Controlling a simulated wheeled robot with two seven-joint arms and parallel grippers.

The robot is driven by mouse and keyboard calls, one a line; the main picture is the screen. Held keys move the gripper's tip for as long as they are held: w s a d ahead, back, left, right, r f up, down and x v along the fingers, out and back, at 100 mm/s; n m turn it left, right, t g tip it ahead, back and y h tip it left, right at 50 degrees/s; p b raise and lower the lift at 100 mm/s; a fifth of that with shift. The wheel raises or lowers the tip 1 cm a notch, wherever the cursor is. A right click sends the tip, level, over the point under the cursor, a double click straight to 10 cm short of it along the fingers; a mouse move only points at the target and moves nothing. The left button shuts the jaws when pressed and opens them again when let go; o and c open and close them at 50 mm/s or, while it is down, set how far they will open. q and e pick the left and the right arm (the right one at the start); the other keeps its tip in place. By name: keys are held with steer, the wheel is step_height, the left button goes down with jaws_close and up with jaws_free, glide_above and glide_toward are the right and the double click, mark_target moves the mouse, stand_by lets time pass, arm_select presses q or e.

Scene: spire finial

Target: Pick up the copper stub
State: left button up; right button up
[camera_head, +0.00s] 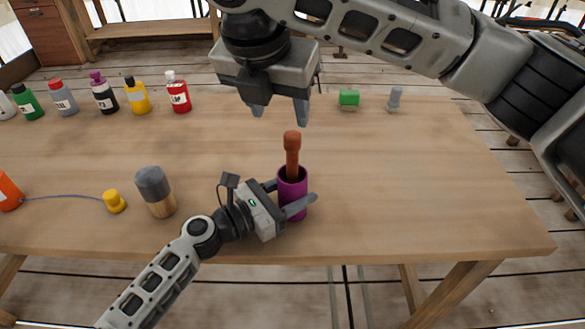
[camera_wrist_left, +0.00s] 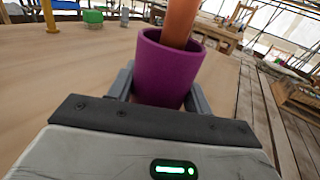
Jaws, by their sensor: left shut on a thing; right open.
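The copper stub (camera_head: 292,150) stands upright in a purple cup (camera_head: 293,186) on the wooden table; its lower part is hidden inside. In the left wrist view the stub (camera_wrist_left: 179,22) rises from the purple cup (camera_wrist_left: 166,72). My left gripper (camera_head: 295,197) is shut around the cup, one finger on each side; its fingers also show in the left wrist view (camera_wrist_left: 158,92). My right gripper (camera_head: 280,112) is open and empty, pointing down just above the top of the stub and slightly left of it, apart from it.
A grey-topped wooden cylinder (camera_head: 155,191) and a yellow cap (camera_head: 114,201) on a cord stand left of my left gripper. Several bottles line the back left, including a red one (camera_head: 178,93). A green block (camera_head: 349,98) and a grey piece (camera_head: 395,99) sit at the back. The table's right side is clear.

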mark_target(294, 148)
steer(key=x, duration=0.6)
steer(key=shift+w+d+f, duration=0.15)
steer(key=shift+f, duration=0.15)
steer(key=x, duration=0.5)
steer(key=shift+d, duration=0.3)
jaws_close()
